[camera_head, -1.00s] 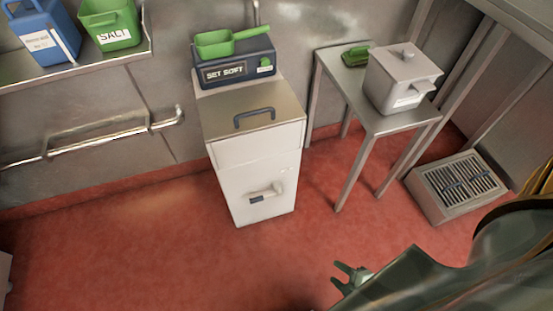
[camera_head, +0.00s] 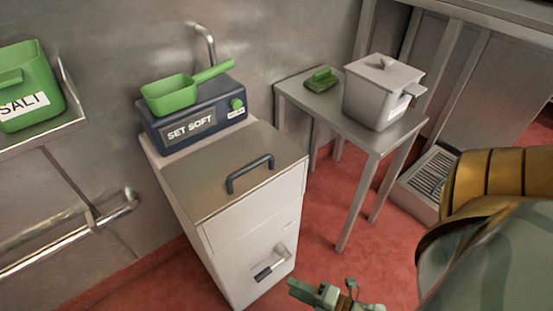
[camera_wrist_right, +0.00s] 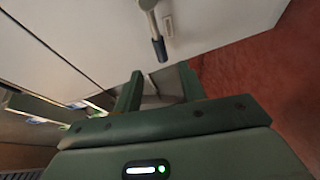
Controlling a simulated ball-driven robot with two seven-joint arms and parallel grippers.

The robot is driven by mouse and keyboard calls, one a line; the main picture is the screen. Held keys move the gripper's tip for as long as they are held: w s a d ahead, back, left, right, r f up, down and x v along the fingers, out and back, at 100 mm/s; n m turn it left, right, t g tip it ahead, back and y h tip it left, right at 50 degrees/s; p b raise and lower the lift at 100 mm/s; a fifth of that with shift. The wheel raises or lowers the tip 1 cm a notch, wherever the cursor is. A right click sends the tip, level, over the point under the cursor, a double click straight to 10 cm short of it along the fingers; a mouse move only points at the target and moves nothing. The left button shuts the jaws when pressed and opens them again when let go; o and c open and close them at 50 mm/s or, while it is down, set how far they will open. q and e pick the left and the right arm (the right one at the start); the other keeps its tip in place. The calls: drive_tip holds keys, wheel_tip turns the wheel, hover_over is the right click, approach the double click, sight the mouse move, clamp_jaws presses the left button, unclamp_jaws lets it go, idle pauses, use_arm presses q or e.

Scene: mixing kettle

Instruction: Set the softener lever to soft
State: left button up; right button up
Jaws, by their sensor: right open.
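The softener is a white cabinet (camera_head: 225,262) with a steel lid. Its lever (camera_head: 281,256) is on the lower front, a pale arm with a dark grip slanting down to the left from its pivot. My right gripper (camera_head: 310,290) is low in front of the cabinet, just right of and below the lever, and apart from it. In the right wrist view the gripper (camera_wrist_right: 160,88) is open and empty, with the lever's dark grip (camera_wrist_right: 159,48) just beyond the gap between the fingers. A small label sits beside the pivot, too small to read. My left gripper is out of view.
A dark box (camera_head: 205,122) reading "SET SOFT" stands on the cabinet with a green scoop (camera_head: 170,94) on it. A steel table (camera_head: 300,92) with a lidded pot (camera_head: 378,98) stands to the right. A wall rail (camera_head: 70,235) is at left. Red floor shows between them.

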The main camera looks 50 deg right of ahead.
sight(263, 275)
drive_tip(key=b+x, duration=0.1)
drive_tip(key=x, duration=0.9)
drive_tip(key=shift+a+f+b, duration=0.15)
drive_tip(key=shift+a+b, duration=0.05)
drive_tip(key=shift+b, duration=0.2)
drive_tip(key=shift+w, duration=0.15)
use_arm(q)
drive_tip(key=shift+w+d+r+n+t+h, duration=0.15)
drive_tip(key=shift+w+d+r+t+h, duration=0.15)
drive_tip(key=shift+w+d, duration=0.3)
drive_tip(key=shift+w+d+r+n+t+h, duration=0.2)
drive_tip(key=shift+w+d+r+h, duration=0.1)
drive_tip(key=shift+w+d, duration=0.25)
use_arm(e)
drive_tip(key=shift+w, duration=0.1)
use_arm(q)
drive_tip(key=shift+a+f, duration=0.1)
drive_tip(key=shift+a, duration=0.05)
use_arm(e)
drive_tip(key=shift+c, duration=0.3)
